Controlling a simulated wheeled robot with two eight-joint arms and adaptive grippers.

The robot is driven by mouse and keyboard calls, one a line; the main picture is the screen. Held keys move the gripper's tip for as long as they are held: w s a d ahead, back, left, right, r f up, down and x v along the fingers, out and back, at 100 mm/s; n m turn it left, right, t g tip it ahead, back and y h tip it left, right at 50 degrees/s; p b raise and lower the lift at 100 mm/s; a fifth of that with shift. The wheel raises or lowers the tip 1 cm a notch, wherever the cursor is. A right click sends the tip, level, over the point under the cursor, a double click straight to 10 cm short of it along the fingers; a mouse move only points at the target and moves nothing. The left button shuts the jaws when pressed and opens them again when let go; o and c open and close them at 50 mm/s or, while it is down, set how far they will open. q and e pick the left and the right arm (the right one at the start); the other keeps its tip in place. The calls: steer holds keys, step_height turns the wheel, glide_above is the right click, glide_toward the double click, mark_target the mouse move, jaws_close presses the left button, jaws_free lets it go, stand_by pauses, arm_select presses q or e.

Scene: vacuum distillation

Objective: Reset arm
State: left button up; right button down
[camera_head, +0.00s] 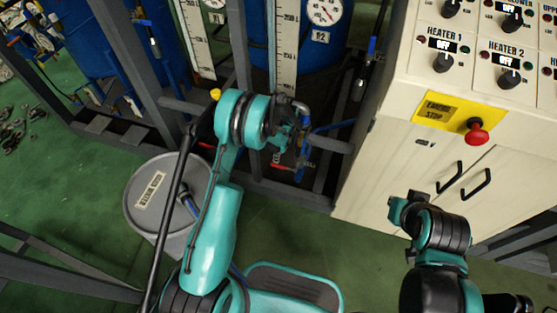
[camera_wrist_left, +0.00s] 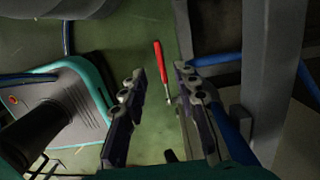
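My left arm rises from the bottom of the head view, and its gripper (camera_head: 293,128) is beside the dark frame, partly hidden by the wrist. In the left wrist view the left gripper's two fingers (camera_wrist_left: 165,105) are apart with nothing held between them. A red valve handle (camera_wrist_left: 158,62) shows beyond the fingertips, apart from them. My right arm (camera_head: 440,232) is at the lower right, in front of the cabinet. Its end (camera_head: 403,210) is small and turned, so I cannot tell its finger state.
A cream control cabinet (camera_head: 385,155) with heater knobs and a red emergency stop (camera_head: 477,132) stands at right. Dark frame posts (camera_head: 128,60) and scales (camera_head: 285,45) stand ahead. A grey round drum (camera_head: 140,215) is at left.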

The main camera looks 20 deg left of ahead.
arm_select(q)
steer(key=shift+r, duration=0.65)
steer(key=s+r+n+t, duration=0.2)
steer(key=s+r+n, duration=0.15)
steer(key=r, duration=0.75)
steer(key=s+r+n+t, duration=0.1)
steer(key=s+r+n, duration=0.25)
steer(key=r, duration=0.75)
steer(key=s+r+n+t, duration=0.1)
steer(key=s+r+n, duration=0.1)
steer(key=s, duration=0.4)
steer(key=s+r+n+t+h, duration=0.1)
steer(key=s+r+n, duration=0.2)
steer(key=s+n, duration=0.2)
steer(key=s+d+r+n+t, duration=0.1)
steer(key=s+n, duration=0.3)
steer(key=s, duration=0.4)
steer(key=shift+r+t, duration=0.6)
steer(key=shift+r, duration=0.3)
